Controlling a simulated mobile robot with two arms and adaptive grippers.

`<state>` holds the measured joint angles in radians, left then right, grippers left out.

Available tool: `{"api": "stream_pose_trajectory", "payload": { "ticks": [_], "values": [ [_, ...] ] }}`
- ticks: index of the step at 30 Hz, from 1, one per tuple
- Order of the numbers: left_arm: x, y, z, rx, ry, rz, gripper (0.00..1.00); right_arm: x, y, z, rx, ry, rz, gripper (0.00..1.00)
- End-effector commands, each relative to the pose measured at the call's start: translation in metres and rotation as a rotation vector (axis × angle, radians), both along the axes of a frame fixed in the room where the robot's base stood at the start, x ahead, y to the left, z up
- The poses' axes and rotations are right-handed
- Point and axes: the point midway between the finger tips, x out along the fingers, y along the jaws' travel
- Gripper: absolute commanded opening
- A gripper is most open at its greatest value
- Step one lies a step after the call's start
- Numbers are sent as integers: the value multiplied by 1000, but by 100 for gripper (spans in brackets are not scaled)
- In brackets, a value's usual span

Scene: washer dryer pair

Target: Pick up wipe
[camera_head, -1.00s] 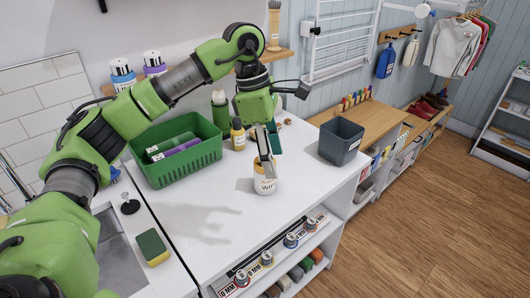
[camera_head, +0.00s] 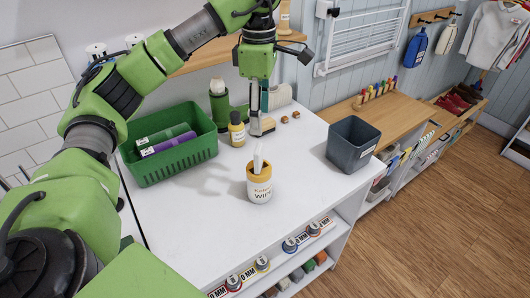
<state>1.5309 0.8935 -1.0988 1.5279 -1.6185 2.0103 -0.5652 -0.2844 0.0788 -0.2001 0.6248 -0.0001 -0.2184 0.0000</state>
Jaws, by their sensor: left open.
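A white wipe (camera_head: 259,160) sticks up out of a white canister with a yellow-orange rim (camera_head: 260,186) and a label reading "WIPE" in part. The canister stands upright on the white counter (camera_head: 205,225). My left gripper (camera_head: 262,122) points down behind the canister, apart from it and from the wipe. It is open and seems to hold nothing. The green hand hides part of the items at the back of the counter. My right gripper is not in view.
A green basket (camera_head: 177,170) with rolls stands left of the canister, and a yellow bottle (camera_head: 237,133) stands behind it. A dark grey bin (camera_head: 352,145) stands to the right. The counter around the canister is clear. A wooden shelf (camera_head: 205,58) hangs on the wall behind.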

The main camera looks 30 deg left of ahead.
Motion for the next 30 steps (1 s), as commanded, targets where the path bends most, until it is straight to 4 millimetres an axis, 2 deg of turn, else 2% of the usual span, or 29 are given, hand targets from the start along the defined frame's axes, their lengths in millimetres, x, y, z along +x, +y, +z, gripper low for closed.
{"api": "stream_pose_trajectory", "payload": {
  "ticks": [3,10,14,21,26,30],
  "values": [
    [-1,0,-21,-1,5,-1,54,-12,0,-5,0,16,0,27],
    [-1,0,-53,0,4,1,54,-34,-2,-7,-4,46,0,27],
    [-1,0,-68,0,2,0,54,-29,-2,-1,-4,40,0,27],
    [-2,0,-83,1,3,1,54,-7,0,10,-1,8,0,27],
    [-5,-2,-104,1,6,0,54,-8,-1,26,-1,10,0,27],
    [-4,-2,-122,0,1,1,54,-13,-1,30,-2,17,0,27]
  ]
}}
